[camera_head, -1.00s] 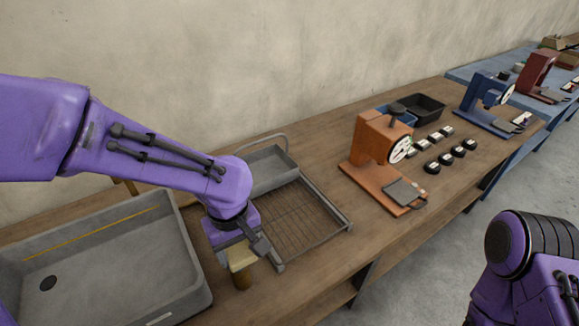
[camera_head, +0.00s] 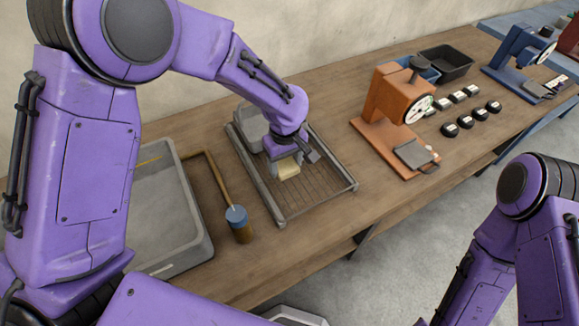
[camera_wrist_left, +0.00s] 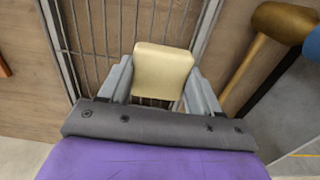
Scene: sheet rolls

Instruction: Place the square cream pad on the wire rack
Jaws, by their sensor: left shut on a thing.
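The square cream pad (camera_head: 288,167) is held between the fingers of my left gripper (camera_head: 286,165). In the left wrist view the pad (camera_wrist_left: 163,72) sits between the two grey fingers (camera_wrist_left: 160,85), which are shut on it. The wire rack (camera_head: 310,185) lies on the wooden table, and the pad is over its bars. I cannot tell whether the pad touches the bars. The rack's bars (camera_wrist_left: 88,40) also show in the left wrist view. My right arm is at the lower right of the head view, but its gripper is not in view.
A grey sink-like basin (camera_head: 205,225) is left of the rack, with a blue-and-brass tool (camera_head: 238,222) between. An orange press (camera_head: 385,110) and several black-and-white round pieces are to the right.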

